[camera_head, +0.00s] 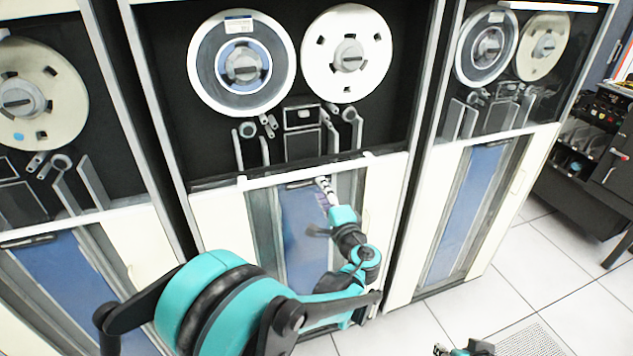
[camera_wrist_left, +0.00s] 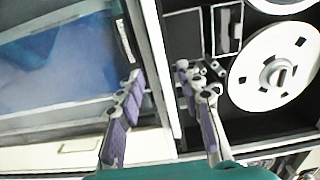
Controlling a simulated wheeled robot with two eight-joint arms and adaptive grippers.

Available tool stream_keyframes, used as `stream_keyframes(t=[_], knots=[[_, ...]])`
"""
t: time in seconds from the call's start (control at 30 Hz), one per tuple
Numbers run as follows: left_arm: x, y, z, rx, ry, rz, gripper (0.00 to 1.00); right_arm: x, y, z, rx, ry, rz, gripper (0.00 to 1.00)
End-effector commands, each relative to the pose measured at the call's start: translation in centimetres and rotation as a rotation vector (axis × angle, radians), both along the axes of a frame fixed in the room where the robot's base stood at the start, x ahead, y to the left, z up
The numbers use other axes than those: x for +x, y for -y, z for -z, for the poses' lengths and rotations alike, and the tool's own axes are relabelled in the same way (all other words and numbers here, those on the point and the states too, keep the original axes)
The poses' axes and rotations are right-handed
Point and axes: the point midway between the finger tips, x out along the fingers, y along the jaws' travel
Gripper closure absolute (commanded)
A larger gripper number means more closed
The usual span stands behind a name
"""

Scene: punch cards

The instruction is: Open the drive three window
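The middle tape drive has a window (camera_head: 285,135) over two reels, with a white bar (camera_head: 270,178) along its lower edge. The window looks shut. No drive number is readable. My left gripper (camera_head: 322,184) is at this bar, just above the blue lower panel (camera_head: 303,235). In the left wrist view the purple-padded fingers of the left gripper (camera_wrist_left: 158,80) are apart, one on each side of the white bar (camera_wrist_left: 157,50). I cannot tell whether they touch it. My right gripper (camera_head: 463,349) shows only in part at the bottom edge, seemingly clear of the drives.
Similar drives stand close on the left (camera_head: 45,95) and right (camera_head: 500,60). A dark rack (camera_head: 600,160) with equipment stands at the far right. The tiled floor (camera_head: 540,260) between is clear, with a perforated tile (camera_head: 532,338) at the bottom.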

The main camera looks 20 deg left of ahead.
Motion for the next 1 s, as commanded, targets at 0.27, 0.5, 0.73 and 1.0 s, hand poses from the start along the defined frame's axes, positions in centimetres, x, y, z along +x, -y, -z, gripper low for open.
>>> stream_keyframes(t=[0.27, 0.5, 0.73, 1.0], knots=[[-2.9, 2.0, 0.0, 0.000, 0.000, 0.001, 0.64, 0.0, 0.0, 0.0, 0.000, 0.000, 0.000, 0.60], [-3.1, 2.1, 0.0, 0.000, 0.000, 0.000, 0.64, 0.0, 0.0, 0.0, 0.000, 0.000, 0.000, 0.60], [-3.1, 2.1, 0.0, 0.000, 0.000, 0.000, 0.64, 0.0, 0.0, 0.0, 0.000, 0.000, 0.000, 0.60], [-6.2, -2.2, 1.3, -0.208, -0.083, -0.056, 0.64, 0.0, 0.0, 0.4, 0.000, 0.000, 0.000, 0.60]])
